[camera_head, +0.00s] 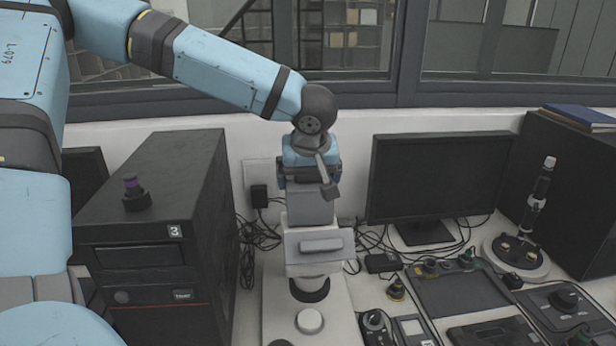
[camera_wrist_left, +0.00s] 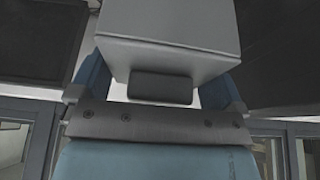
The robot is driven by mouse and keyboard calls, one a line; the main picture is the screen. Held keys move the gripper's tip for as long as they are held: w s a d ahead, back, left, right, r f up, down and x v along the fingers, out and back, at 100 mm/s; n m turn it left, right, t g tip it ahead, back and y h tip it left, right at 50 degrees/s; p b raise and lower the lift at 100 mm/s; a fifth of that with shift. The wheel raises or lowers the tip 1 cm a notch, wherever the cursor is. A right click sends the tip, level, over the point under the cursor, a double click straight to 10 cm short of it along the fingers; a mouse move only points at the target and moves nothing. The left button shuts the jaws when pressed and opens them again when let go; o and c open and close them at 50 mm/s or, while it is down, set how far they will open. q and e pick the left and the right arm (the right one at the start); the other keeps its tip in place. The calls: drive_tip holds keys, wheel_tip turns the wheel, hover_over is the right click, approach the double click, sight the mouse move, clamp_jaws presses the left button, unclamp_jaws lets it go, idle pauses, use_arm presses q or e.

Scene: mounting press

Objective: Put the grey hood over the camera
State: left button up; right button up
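The grey hood (camera_head: 310,206) is a plain light grey box just below my left gripper (camera_head: 310,182), above the white stand. My left gripper points down and its two fingers reach along opposite sides of the hood. In the left wrist view the hood (camera_wrist_left: 170,48) fills the space between the fingers (camera_wrist_left: 158,95), and a small dark block (camera_wrist_left: 160,87) shows on its gripper-facing side. The fingertips are hidden behind the hood there. Directly under the hood is a pale unit with a raised bar (camera_head: 320,245); I cannot tell whether they touch. The camera is not clearly made out. My right gripper is not in view.
A black cabinet (camera_head: 160,215) with a knob on top stands at the left. A dark monitor (camera_head: 438,175) stands to the right, with cables, controllers and a round-based stand (camera_head: 535,215) beyond. The window wall is close behind the arm.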

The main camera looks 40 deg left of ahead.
use_arm(q)
drive_tip(key=v, duration=1.4)
drive_tip(key=shift+b, duration=0.35)
drive_tip(key=shift+f, duration=0.15)
